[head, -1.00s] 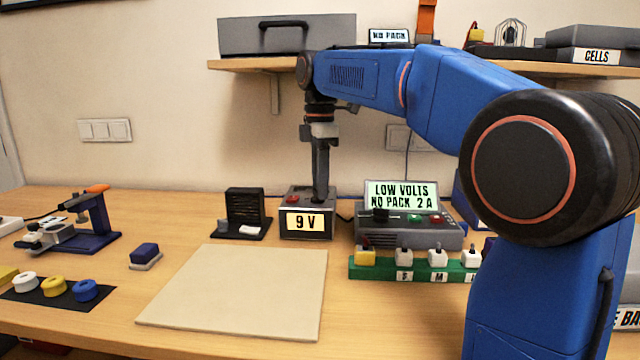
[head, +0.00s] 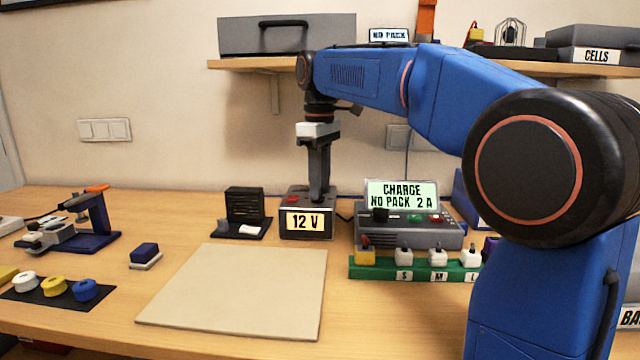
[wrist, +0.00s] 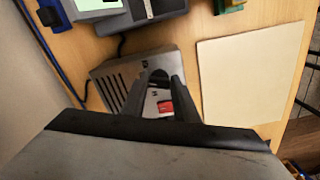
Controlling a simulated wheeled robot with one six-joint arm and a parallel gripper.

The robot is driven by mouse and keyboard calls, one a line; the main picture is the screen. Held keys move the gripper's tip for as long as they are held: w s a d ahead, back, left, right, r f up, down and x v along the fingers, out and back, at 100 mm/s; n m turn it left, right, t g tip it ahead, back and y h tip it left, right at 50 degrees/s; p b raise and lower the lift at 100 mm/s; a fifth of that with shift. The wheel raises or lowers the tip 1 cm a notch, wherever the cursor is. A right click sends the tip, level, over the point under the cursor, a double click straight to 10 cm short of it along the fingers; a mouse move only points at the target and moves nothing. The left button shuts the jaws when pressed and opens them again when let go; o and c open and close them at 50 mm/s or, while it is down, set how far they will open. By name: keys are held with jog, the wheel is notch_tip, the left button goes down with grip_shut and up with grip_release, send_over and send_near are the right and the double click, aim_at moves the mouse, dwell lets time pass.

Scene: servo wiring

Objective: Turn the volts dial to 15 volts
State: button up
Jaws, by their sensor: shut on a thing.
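The power supply box (head: 288,232) stands on the bench below my arm, and its lit display (head: 306,222) reads 12 V. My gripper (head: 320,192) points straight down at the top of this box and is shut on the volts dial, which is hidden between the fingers. In the wrist view the fingers (wrist: 162,100) come down on the box (wrist: 110,75). A red switch (wrist: 165,106) shows on the box between them.
A charger (head: 440,236) stands right of the box, its screen (head: 402,195) reading CHARGE, NO PACK, 2 A. A black stand (head: 245,207) is close on the left. The pale mat (head: 235,295) is bare.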

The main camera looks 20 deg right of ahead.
jog(key=m, duration=0.3)
jog(key=shift+a+m, duration=0.1)
jog(key=shift+m, duration=0.3)
jog(key=shift+a+m, duration=0.1)
jog(key=shift+m, duration=1.8)
jog(key=o, duration=1.1)
jog(key=shift+c, duration=0.2)
jog(key=shift+r, duration=0.1)
notch_tip(320, 180, up, 12)
